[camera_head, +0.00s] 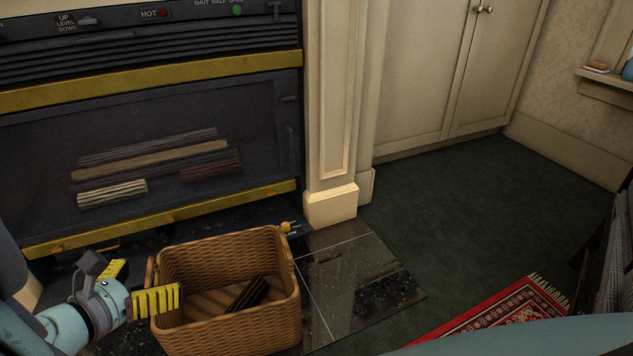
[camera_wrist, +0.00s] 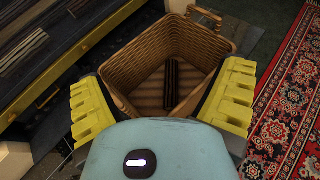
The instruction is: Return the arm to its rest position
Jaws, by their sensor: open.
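My gripper (camera_head: 142,286) is at the lower left in the head view, beside and partly over the left side of a wicker basket (camera_head: 285,318). In the wrist view my gripper (camera_wrist: 165,105) shows its two yellow ribbed fingers spread wide, with nothing between them but the view into the basket (camera_wrist: 205,45). A dark, ridged log-like piece (camera_head: 247,294) lies on the basket floor; it also shows in the wrist view (camera_wrist: 172,82). My gripper is apart from this piece. The rest of my arm is mostly out of view.
A fireplace (camera_head: 150,150) with brass trim and logs behind its dark front stands behind the basket. A cream pillar (camera_head: 333,110) and cabinet (camera_head: 425,70) rise to its right. A red patterned rug (camera_head: 497,312) lies at lower right. Dark green carpet (camera_head: 440,210) is clear.

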